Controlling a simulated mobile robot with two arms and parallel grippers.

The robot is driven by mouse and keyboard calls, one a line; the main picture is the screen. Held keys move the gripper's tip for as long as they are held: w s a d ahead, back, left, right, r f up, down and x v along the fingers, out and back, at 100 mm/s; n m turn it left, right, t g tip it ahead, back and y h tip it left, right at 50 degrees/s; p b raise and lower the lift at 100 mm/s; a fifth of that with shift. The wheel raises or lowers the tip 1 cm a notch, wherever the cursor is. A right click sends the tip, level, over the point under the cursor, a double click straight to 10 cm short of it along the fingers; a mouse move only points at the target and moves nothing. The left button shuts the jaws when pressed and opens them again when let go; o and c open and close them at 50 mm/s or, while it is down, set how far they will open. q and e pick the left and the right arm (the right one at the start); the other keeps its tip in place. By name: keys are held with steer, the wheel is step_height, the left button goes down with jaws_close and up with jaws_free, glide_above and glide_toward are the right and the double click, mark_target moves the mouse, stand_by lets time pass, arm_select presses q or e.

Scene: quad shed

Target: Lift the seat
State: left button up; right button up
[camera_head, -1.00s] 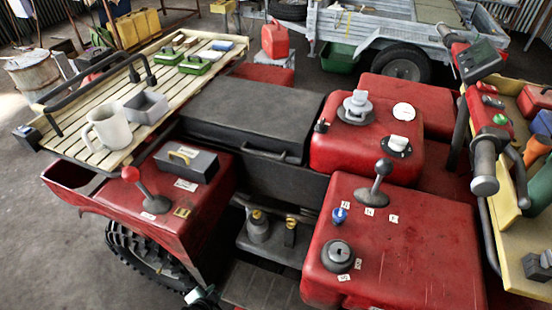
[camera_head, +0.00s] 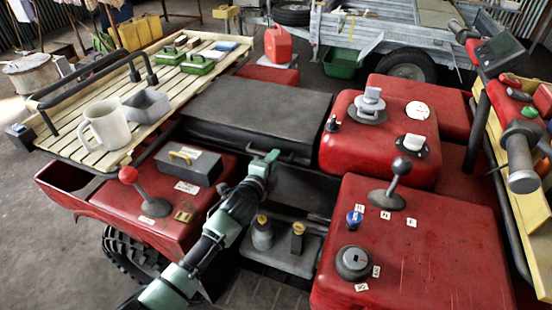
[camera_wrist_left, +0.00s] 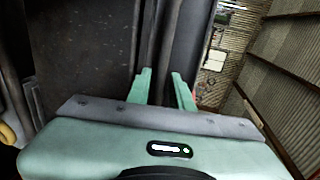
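The seat (camera_head: 255,108) is a flat dark grey pad in the middle of the red quad, lying level between the slatted rack and the red housings. A dark bar handle runs along its front edge. My left gripper (camera_head: 269,157) is at that front edge, near the handle. In the left wrist view its two green fingers (camera_wrist_left: 159,85) stand apart, with the dark seat side close to them. My right gripper is in neither view.
A slatted rack (camera_head: 70,142) at left carries a mug (camera_head: 104,125), a grey box and green cases. A red-knobbed lever (camera_head: 142,192) stands left of my arm. Red housings with a black-knobbed lever (camera_head: 394,185) and handlebars (camera_head: 519,150) stand at right.

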arm_select(q)
steer(key=shift+x, duration=1)
jaws_close()
stand_by(0.8)
